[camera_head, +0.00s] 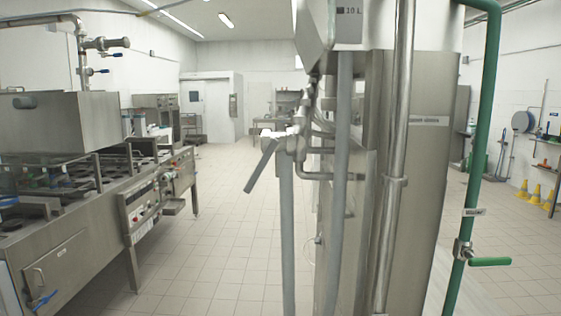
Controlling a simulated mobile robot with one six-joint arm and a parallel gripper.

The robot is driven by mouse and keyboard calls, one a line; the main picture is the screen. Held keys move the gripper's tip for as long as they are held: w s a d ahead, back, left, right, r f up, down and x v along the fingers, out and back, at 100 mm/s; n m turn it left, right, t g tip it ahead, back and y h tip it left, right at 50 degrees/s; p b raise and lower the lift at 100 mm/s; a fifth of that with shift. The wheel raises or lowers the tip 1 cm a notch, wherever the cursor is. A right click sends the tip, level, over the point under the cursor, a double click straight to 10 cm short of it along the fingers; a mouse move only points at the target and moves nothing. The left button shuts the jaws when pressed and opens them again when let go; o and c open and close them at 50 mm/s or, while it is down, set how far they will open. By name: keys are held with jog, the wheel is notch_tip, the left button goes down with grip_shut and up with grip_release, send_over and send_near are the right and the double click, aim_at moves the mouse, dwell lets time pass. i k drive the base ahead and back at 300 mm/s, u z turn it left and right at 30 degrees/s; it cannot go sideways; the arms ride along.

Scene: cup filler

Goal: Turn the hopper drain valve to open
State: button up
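A valve (292,143) with a long grey lever (262,165) sits mid-picture on pipework beside a tall steel machine. The lever slants down to the left. A second valve (463,250) sits on the green pipe (480,130) at the right. Its green handle (490,262) points right, across the pipe. A small tag (474,212) above it is too small to read. Blue-handled valves show at the upper left (105,71) and lower left (42,300). I cannot tell which one is the hopper drain valve. My gripper does not show.
The steel machine (415,190) fills the centre right, with vertical pipes (398,150) at its front. A steel filling line (75,245) stands at the left. The tiled floor (225,235) between them is clear. Yellow cones (535,192) stand by the right wall.

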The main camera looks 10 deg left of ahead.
aim_at(273, 143)
jog(key=z, duration=0.05)
jog(key=k, duration=1.35)
jog(key=u, duration=0.3)
jog(key=i, duration=1.05)
